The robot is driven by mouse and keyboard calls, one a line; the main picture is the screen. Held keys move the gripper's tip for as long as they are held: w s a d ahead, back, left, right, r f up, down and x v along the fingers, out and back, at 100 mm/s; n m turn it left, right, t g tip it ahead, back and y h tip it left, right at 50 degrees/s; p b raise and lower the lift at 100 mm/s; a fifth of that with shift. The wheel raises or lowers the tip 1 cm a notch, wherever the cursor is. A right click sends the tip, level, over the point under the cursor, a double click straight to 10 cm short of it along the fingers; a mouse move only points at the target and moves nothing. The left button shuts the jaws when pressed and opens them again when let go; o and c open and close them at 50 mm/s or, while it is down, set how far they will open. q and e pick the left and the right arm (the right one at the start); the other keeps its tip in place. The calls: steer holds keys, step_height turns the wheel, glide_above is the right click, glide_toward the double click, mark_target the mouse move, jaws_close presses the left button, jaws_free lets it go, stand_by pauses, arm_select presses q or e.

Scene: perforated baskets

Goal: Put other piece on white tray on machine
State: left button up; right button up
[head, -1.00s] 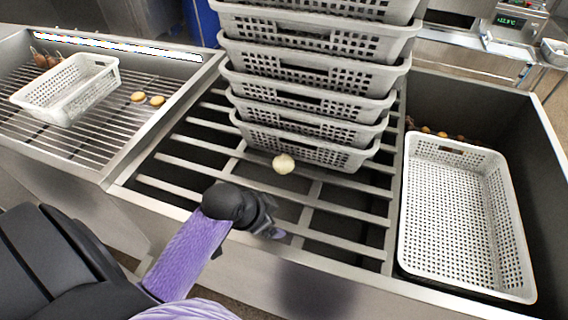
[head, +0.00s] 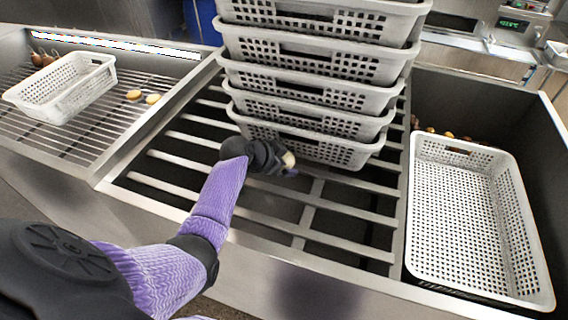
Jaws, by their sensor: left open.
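A pale round piece (head: 289,159) lies on the slatted metal rack (head: 318,192), just in front of the stack of baskets. My left gripper (head: 285,168) is open and right at the piece, covering part of it. I cannot tell whether its fingers touch the piece. A white perforated tray (head: 62,88) sits on the rack at the left. Another white perforated tray (head: 465,215) sits empty in the deep bin at the right. My right gripper is out of view.
A tall stack of white perforated baskets (head: 310,85) stands at the back of the middle rack. Two yellowish round pieces (head: 134,94) lie beside the left tray. Brownish pieces (head: 447,134) lie behind the right tray. Metal dividers (head: 165,110) separate the bays. The rack's front is clear.

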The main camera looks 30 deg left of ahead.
arm_select(q)
steer(key=c, duration=1.2)
